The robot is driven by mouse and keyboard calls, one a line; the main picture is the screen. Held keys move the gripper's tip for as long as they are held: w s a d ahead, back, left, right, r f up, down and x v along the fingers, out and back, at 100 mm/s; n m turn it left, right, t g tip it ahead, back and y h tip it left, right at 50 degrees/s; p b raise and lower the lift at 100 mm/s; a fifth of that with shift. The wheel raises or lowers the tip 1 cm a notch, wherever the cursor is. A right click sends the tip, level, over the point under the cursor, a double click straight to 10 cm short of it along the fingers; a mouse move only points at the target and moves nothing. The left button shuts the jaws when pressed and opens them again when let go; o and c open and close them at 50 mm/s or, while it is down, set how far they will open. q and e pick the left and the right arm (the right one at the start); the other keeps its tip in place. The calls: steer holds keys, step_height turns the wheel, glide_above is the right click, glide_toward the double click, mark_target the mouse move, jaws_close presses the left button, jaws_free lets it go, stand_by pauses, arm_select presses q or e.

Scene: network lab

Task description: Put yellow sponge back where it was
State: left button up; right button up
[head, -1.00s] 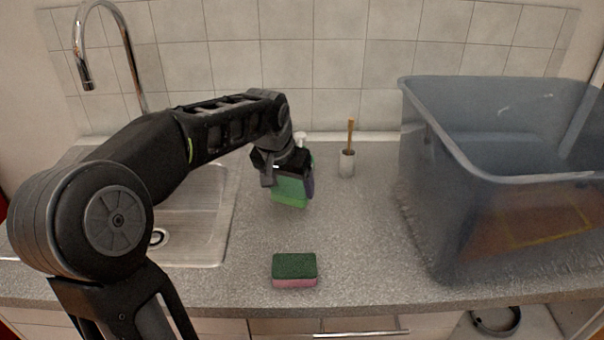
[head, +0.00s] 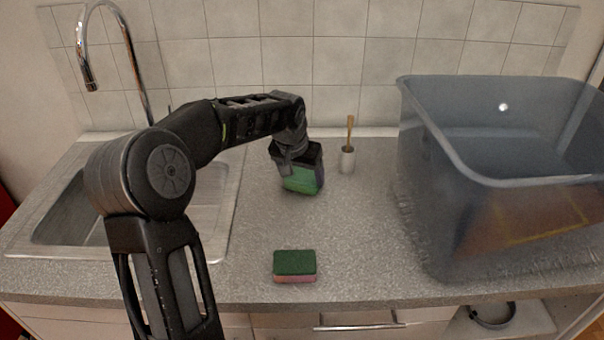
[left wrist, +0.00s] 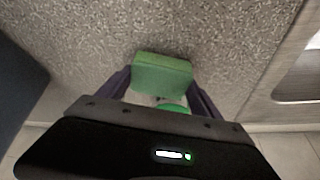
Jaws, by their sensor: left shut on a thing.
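My left gripper (head: 303,178) is shut on a green block-like thing (head: 300,184) over the back middle of the counter. In the left wrist view the green thing (left wrist: 161,73) sits between the fingertips of my left gripper (left wrist: 163,90), with a smaller rounded green part nearer the palm. The gripper hides much of it, and I cannot tell whether it touches the counter. A sponge with a dark green top and pink underside (head: 295,265) lies flat near the counter's front edge. I see no clearly yellow sponge. My right gripper is out of view.
A large grey plastic bin (head: 470,215) fills the counter's right side. A small cup holding a wooden-handled brush (head: 347,158) stands close right of the gripper. A sink (head: 70,225) with a tall tap (head: 130,65) is at left. The counter (head: 350,230) is clear between sponge and bin.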

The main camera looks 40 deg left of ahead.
arm_select(q)
steer(key=shift+f, duration=0.25)
steer(key=shift+f, duration=0.15)
steer(key=o, duration=1.6)
steer(key=shift+r, duration=0.2)
steer(key=shift+s+r, duration=0.15)
steer(key=shift+r, duration=0.35)
steer(key=v, duration=1.1)
steer(key=shift+r+b, duration=0.1)
steer(key=shift+b, duration=0.25)
